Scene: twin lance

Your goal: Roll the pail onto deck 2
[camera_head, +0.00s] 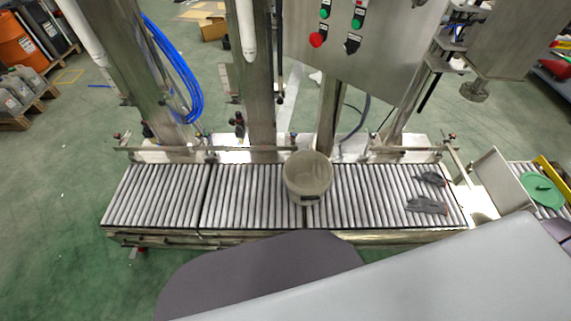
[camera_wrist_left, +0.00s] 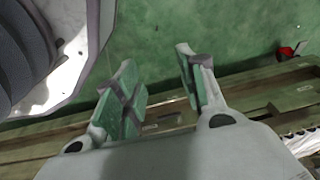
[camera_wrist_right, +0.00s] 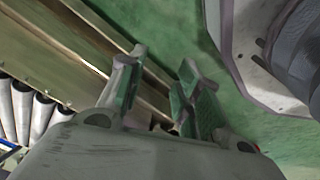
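The pail (camera_head: 308,176) is pale grey-beige and stands upright on the roller conveyor. It sits over the seam between the middle roller deck (camera_head: 250,200) and the right roller deck (camera_head: 370,200). A left roller deck (camera_head: 155,195) adjoins the middle one. I see no deck numbers. My left gripper (camera_wrist_left: 158,82) is open and empty in the left wrist view, above the green floor and a metal frame edge. My right gripper (camera_wrist_right: 160,78) is open and empty beside a metal rail. Neither gripper shows in the head view, and the pail shows in neither wrist view.
Two dark grey gloves (camera_head: 428,206) lie at the right deck's right end. A steel control box (camera_head: 365,40) and uprights stand behind the decks. A guide rail (camera_head: 280,148) runs along the back. A green round lid (camera_head: 542,190) lies on rollers at far right.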

